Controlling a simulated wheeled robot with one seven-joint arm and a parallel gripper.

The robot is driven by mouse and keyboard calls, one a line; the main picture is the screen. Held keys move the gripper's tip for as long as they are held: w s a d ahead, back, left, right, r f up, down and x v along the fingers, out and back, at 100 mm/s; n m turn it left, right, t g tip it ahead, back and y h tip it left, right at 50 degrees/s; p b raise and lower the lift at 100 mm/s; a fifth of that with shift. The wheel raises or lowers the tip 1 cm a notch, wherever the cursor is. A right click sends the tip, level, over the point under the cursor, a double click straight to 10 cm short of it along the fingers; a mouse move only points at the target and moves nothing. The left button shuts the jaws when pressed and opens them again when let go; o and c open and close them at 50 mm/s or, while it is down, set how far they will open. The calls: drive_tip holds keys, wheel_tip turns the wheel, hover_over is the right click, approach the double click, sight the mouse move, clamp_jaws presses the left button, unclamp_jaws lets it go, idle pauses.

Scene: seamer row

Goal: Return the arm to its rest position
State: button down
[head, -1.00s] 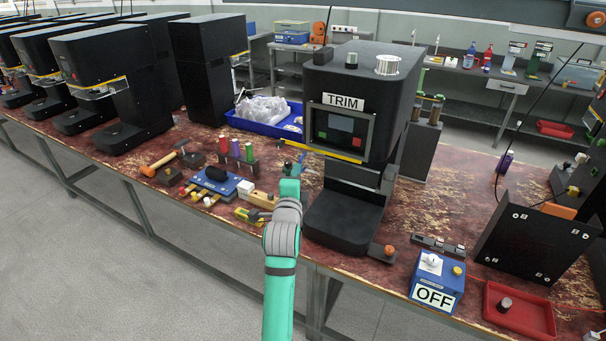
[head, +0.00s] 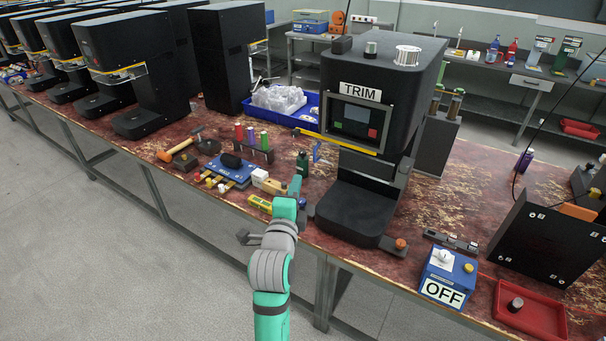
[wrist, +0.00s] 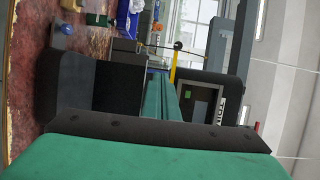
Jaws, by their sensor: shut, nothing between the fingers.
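My arm, teal with grey joint bands, rises from the bottom of the head view and reaches over the bench's front edge. My gripper (head: 294,188) is its teal far end, partly hidden behind the arm, left of the black TRIM machine (head: 352,212). In the wrist view the teal fingers (wrist: 164,98) are together with nothing held. That view is turned on its side, with the TRIM sign (wrist: 220,108) at the right. I cannot tell the exact gap between my gripper and the machine.
The worn red bench (head: 455,205) holds a blue OFF box (head: 447,277), a red tray (head: 530,312), a tilted black panel (head: 547,240), a dark green bottle (head: 301,164), a blue block (head: 231,170) and a hammer (head: 180,145). The grey floor (head: 110,260) at left is clear.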

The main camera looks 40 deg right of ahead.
drive_tip(key=shift+v, duration=1.3)
drive_tip(key=shift+w+a+f, duration=0.1)
drive_tip(key=shift+w+a, duration=0.1)
drive_tip(key=s+a+f+n+t+y, duration=0.2)
drive_tip(key=s+a+f+n+y, duration=0.3)
drive_tip(key=a+f+n, duration=0.45)
drive_tip(key=s+a+f+n+t+y, duration=0.2)
drive_tip(key=s+a+f+n+y, duration=0.1)
drive_tip(key=s+a+f+n, duration=0.65)
drive_tip(key=s+a+f+n+y, duration=0.2)
drive_tip(key=s+a+n, duration=0.2)
drive_tip(key=s+a, duration=0.3)
drive_tip(key=s+a+f+n+y, duration=0.2)
drive_tip(key=s+a+n, duration=0.2)
drive_tip(key=s, duration=1.1)
drive_tip(key=a, duration=0.3)
drive_tip(key=shift+a+f+g+y, duration=0.25)
drive_tip(key=shift+g+y, duration=0.05)
drive_tip(key=shift+g, duration=0.1)
drive_tip(key=shift+s, duration=0.1)
